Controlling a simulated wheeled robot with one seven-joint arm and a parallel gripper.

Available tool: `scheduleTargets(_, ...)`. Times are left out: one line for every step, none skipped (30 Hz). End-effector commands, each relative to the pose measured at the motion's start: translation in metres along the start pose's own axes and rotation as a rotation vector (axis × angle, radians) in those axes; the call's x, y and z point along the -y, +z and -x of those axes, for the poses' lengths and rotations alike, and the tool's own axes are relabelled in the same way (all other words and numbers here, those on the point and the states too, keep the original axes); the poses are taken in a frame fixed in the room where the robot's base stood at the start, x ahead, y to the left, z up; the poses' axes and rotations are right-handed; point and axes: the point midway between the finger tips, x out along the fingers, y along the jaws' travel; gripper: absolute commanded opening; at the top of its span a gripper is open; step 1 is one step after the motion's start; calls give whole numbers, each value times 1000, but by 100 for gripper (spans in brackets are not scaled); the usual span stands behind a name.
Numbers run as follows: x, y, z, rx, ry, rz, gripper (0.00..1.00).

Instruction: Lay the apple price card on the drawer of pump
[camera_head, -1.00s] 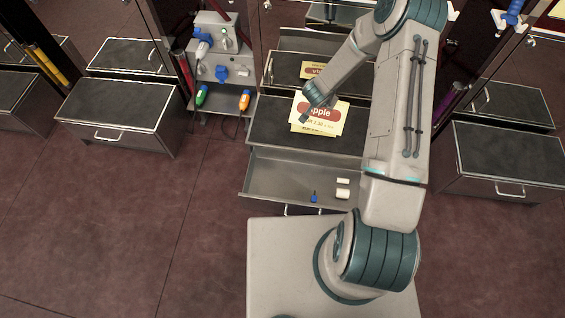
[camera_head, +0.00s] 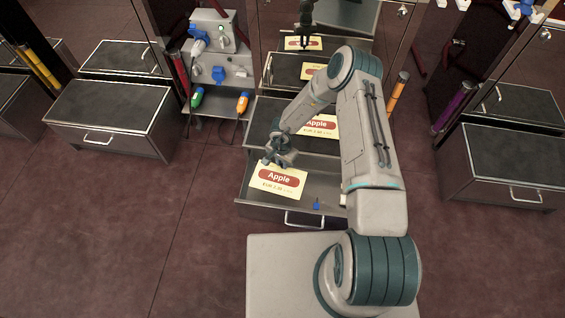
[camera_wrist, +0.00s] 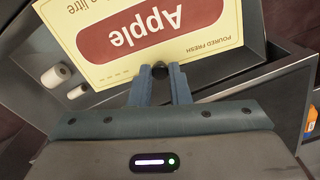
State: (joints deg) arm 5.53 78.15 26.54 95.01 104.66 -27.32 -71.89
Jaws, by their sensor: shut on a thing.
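The apple price card (camera_head: 278,181), cream with a red label reading Apple, hangs over the left part of the open drawer (camera_head: 262,211). My gripper (camera_head: 278,155) is shut on the card's edge. In the wrist view the card (camera_wrist: 105,65) shows upside down, pinched between the gripper's fingers (camera_wrist: 160,78). The drawer's grey interior (camera_wrist: 225,105) lies behind it. I cannot tell whether the card touches the drawer. Another cream card with a red Apple label (camera_head: 321,127) lies on the dark surface above the drawer, partly hidden by my arm.
A small blue item (camera_head: 316,205) is in the drawer. Two white rolls (camera_wrist: 57,75) also lie there. Left stands a grey unit (camera_head: 221,50) with a green nozzle (camera_head: 197,97) and an orange one (camera_head: 242,103). Closed black-topped drawers (camera_head: 112,108) stand to both sides.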

Motion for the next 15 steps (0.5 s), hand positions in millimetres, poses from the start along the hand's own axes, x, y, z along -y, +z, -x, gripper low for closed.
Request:
scheduleTargets(0,0,-6,0,0,0,0)
scheduleTargets(0,0,-8,0,0,0,0)
scheduleTargets(0,0,-11,-1,0,0,0)
scheduleTargets(0,0,-14,-1,0,0,0)
scheduleTargets(0,0,-16,-1,0,0,0)
scheduleTargets(0,0,-20,-1,0,0,0)
scheduleTargets(0,0,-23,-1,0,0,0)
scheduleTargets(0,0,-26,-1,0,0,0)
scheduleTargets(0,0,-31,-1,0,0,0)
scheduleTargets(0,0,-34,-1,0,0,0)
scheduleTargets(0,0,-37,-1,0,0,0)
scheduleTargets(0,0,-41,-1,0,0,0)
scheduleTargets(0,0,-44,-1,0,0,0)
scheduleTargets(0,0,-47,-1,0,1,0)
scheduleTargets(0,0,-51,-1,0,1,0)
